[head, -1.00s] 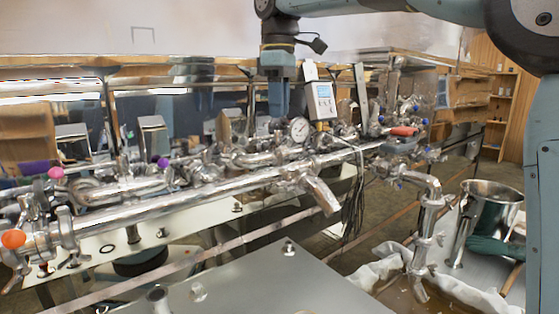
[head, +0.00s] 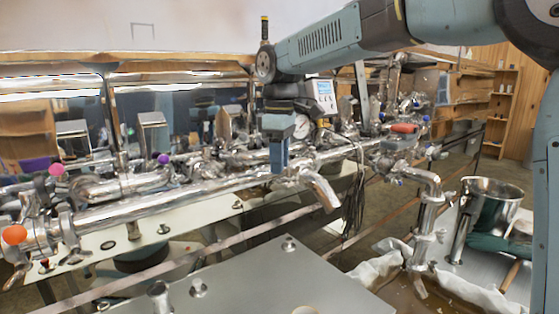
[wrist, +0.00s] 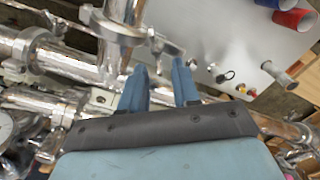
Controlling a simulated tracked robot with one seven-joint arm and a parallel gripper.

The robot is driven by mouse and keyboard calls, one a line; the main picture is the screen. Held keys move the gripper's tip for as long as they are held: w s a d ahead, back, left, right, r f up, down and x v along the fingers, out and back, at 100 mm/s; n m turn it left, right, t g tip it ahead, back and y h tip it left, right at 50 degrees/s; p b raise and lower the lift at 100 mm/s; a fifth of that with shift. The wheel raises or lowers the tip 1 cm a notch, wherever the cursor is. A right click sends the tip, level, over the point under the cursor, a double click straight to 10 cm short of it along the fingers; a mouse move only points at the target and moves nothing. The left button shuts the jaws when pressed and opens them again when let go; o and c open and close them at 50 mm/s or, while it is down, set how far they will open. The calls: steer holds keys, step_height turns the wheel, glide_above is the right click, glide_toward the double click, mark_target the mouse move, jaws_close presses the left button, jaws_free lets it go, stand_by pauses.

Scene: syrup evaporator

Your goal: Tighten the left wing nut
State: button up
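A long shiny steel pipe (head: 150,208) runs across the head view, with clamps and wing-shaped handles at its left end (head: 18,272). My gripper (head: 278,172) points down over the pipe's right part, in front of the gauge. In the wrist view my gripper (wrist: 160,68) has two blue fingers apart with nothing between them. A clamp ring (wrist: 112,28) lies just beyond the fingertips. A wing-like metal piece (wrist: 165,45) sticks out from it near the fingertips, apparently a wing nut. I cannot tell for sure which wing nut is the left one.
A digital box (head: 322,95) on the pipework stands close to the right of my gripper, with cables below. A flat metal cover (head: 270,280) lies in front, with knobs. A steel pot (head: 485,215) stands at the right. Red and blue cups (wrist: 292,18) show in the wrist view.

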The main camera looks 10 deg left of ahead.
steer(key=shift+f, duration=0.15)
steer(key=shift+c, duration=0.2)
jaws_close()
stand_by(0.4)
steer(key=shift+w+d+m, duration=0.1)
steer(key=shift+w+m, duration=0.1)
steer(key=shift+m, duration=0.75)
steer(key=shift+w+d+m, duration=0.1)
steer(key=shift+w+m, duration=0.05)
steer(key=shift+m, duration=0.75)
steer(key=shift+w+d+m, duration=0.1)
steer(key=shift+w+m, duration=0.1)
steer(key=shift+m, duration=0.75)
steer(key=shift+o, duration=0.2)
jaws_free()
